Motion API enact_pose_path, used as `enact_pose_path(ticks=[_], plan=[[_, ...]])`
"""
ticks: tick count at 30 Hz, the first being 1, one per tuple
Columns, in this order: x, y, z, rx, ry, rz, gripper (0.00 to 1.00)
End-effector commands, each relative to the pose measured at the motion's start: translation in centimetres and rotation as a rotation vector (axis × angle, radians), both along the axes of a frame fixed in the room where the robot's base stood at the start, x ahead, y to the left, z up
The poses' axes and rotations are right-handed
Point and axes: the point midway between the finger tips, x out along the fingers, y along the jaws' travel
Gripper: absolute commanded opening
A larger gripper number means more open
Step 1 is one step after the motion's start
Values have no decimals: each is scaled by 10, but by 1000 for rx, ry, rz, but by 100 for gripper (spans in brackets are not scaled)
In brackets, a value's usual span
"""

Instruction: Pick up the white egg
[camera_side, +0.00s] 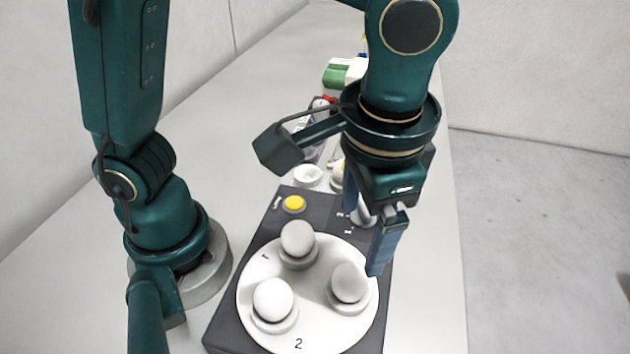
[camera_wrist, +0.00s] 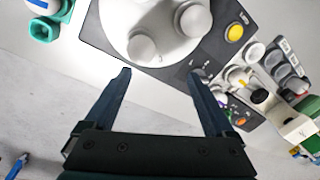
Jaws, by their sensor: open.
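Three pale eggs stand upright in cups on a round white turntable (camera_side: 330,327). The front-left egg (camera_side: 273,298) looks whitest; the back egg (camera_side: 298,238) and right egg (camera_side: 349,282) look slightly greyer. In the wrist view, two eggs show near the top, one left of centre (camera_wrist: 145,48) and one further right (camera_wrist: 192,18); anything beyond is cut off by the frame. My gripper (camera_side: 366,238) is open and empty, pointing down over the right side of the dark box, beside and above the right egg. In the wrist view its fingers (camera_wrist: 160,74) are spread wide, below the eggs.
The turntable sits on a dark box (camera_side: 228,325) with a yellow button (camera_side: 294,204). A small white round dish (camera_side: 307,176) and several clustered items stand behind the box. A green-and-white object (camera_side: 343,74) is further back. The table's right edge is close to the box; open table lies left.

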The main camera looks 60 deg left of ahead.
Motion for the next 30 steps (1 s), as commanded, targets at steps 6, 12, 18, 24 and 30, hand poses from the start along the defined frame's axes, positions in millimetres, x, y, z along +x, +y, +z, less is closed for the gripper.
enact_pose_path(ticks=[6,12,18,24,30], plan=[[-23,-23,-9,22,22,-133,89],[-24,-21,-28,25,26,-137,89],[-22,-17,-51,23,24,-137,89],[-21,-17,-59,20,21,-137,89],[-21,-17,-58,19,21,-137,82]])
